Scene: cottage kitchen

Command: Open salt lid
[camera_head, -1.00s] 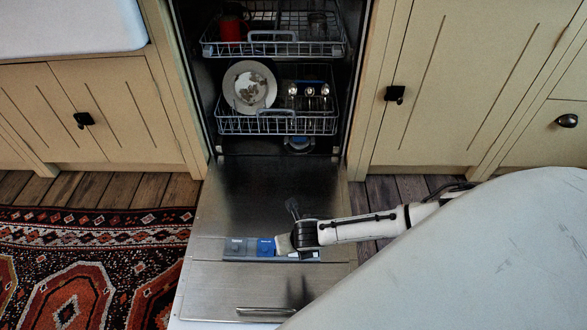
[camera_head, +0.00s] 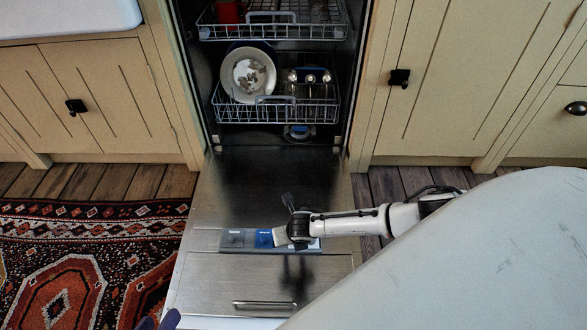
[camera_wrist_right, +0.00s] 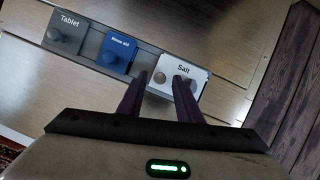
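The salt lid (camera_wrist_right: 172,72) is a pale square marked "Salt", at the right end of the dispenser strip on the lowered dishwasher door. It looks shut. In the head view my right gripper (camera_head: 290,232) hides most of it. The tips of my left gripper (camera_head: 158,319) show at the bottom edge of the head view, apart and empty.
Beside the salt lid are the blue rinse aid lid (camera_wrist_right: 117,54) and the grey tablet lid (camera_wrist_right: 66,34). The dishwasher door (camera_head: 215,275) lies open. Above it, the lower rack (camera_head: 275,112) holds a plate (camera_head: 248,75). A patterned rug (camera_head: 80,260) lies left.

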